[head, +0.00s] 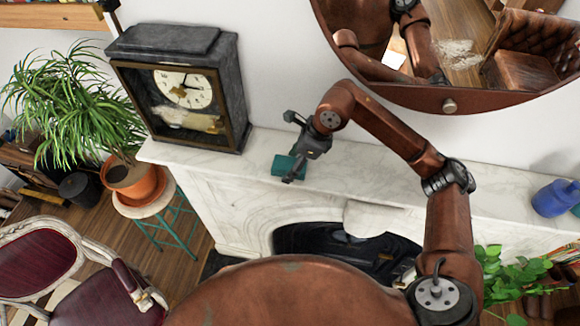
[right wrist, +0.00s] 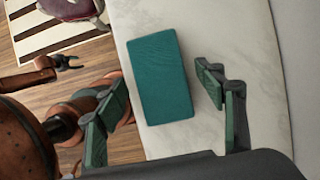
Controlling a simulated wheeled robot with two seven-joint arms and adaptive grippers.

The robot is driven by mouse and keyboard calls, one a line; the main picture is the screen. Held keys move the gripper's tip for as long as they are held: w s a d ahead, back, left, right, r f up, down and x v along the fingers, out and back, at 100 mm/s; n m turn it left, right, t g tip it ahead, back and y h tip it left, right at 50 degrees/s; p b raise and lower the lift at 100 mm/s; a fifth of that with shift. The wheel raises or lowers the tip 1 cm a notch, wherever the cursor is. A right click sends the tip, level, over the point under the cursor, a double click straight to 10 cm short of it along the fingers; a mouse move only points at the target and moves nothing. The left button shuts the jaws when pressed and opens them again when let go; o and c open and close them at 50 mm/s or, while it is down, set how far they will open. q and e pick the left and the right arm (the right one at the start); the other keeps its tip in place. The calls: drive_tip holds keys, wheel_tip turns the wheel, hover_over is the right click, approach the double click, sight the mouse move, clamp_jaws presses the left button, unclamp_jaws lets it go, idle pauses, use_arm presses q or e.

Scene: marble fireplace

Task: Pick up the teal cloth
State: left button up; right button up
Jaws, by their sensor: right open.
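The teal cloth (head: 287,165) lies as a flat folded block on the white marble mantel (head: 375,180). In the right wrist view the cloth (right wrist: 157,72) shows as a whole rectangle. My right gripper (head: 292,168) is open above the cloth and hides part of it in the head view. In the right wrist view its two pads (right wrist: 158,100) stand apart, one to each side of the cloth, and hold nothing. Contact with the mantel cannot be told. A small dark gripper (right wrist: 66,61) on a copper arm, apparently my left one, shows beyond the mantel edge; its jaws are too small to judge.
A dark mantel clock (head: 185,85) stands left of the cloth. A blue vase (head: 553,198) stands at the mantel's right end. A round copper-framed mirror (head: 440,103) hangs behind. A potted plant (head: 135,182) and a chair (head: 100,285) stand below left.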

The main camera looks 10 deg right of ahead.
sight(286, 165)
drive_tip(key=shift+c, duration=0.4)
drive_tip(key=c, duration=1.2)
drive_tip(key=shift+o, duration=0.2)
drive_tip(key=shift+r, duration=0.1)
drive_tip(key=shift+d+r+b, duration=0.1)
drive_tip(key=shift+r+b, duration=0.4)
drive_tip(key=r, duration=0.1)
drive_tip(key=r+b, duration=0.1)
drive_tip(key=shift+s+a+r, duration=0.2)
drive_tip(key=shift+s+r, duration=0.1)
drive_tip(key=s+a+r+b, duration=0.4)
drive_tip(key=s+r, duration=0.5)
drive_tip(key=s, duration=0.3)
drive_tip(key=shift+s, duration=0.4)
drive_tip(key=shift+r, duration=0.1)
